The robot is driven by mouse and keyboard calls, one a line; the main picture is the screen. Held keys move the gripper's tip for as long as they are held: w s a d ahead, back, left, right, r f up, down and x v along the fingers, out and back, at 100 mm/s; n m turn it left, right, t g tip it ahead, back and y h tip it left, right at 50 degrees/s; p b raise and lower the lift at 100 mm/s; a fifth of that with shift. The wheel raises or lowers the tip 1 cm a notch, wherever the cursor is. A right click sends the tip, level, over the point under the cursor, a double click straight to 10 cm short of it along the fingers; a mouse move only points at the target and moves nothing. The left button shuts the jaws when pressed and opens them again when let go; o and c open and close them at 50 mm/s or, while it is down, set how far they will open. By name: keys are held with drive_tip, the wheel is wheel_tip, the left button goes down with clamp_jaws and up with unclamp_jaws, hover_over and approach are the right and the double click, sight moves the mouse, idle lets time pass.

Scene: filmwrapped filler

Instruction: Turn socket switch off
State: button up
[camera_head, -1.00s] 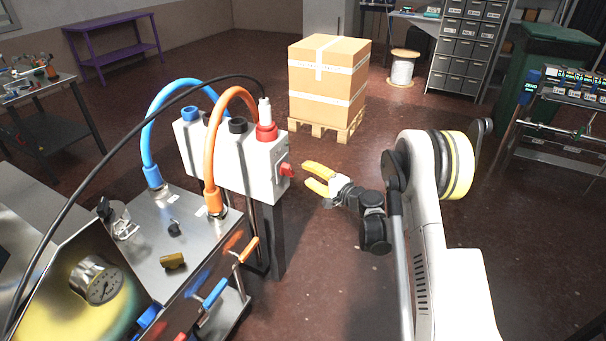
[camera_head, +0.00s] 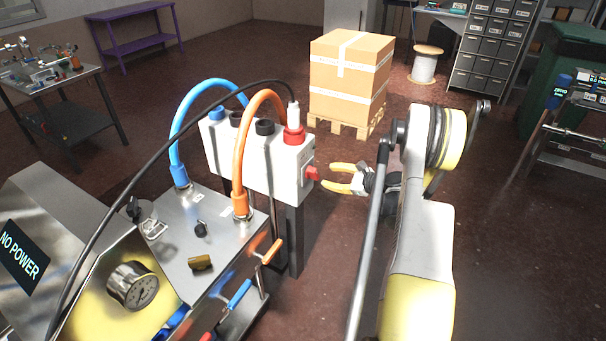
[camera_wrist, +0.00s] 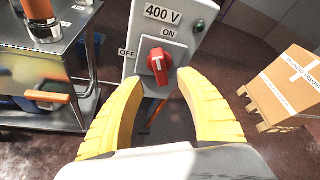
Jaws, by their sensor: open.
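The socket switch is a red rotary knob (camera_head: 312,173) on the right end of a white socket box (camera_head: 262,160). In the wrist view the red knob (camera_wrist: 159,63) sits on a panel marked 400 V, with ON above it and OFF to its left. The white mark on the knob points roughly up, toward ON. My gripper (camera_head: 324,177) has yellow fingers and is open. In the wrist view my gripper (camera_wrist: 160,78) has one finger on each side below the knob, with nothing between them. Whether either finger touches the knob cannot be told.
A steel machine (camera_head: 170,255) with a gauge, hoses and a NO POWER screen stands left of the socket box. A cardboard box (camera_head: 345,78) on a pallet (camera_head: 350,128) is behind. A green bin (camera_head: 580,75) is at the right. The floor between is open.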

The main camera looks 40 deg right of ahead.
sight(317, 174)
drive_tip(key=b+x, duration=0.2)
drive_tip(key=x, duration=0.4)
drive_tip(key=shift+w+f, duration=0.2)
drive_tip(key=shift+w, duration=0.05)
drive_tip(key=shift+w+a+f, duration=0.1)
drive_tip(key=shift+w+a, duration=0.1)
drive_tip(key=shift+w, duration=0.5)
clamp_jaws()
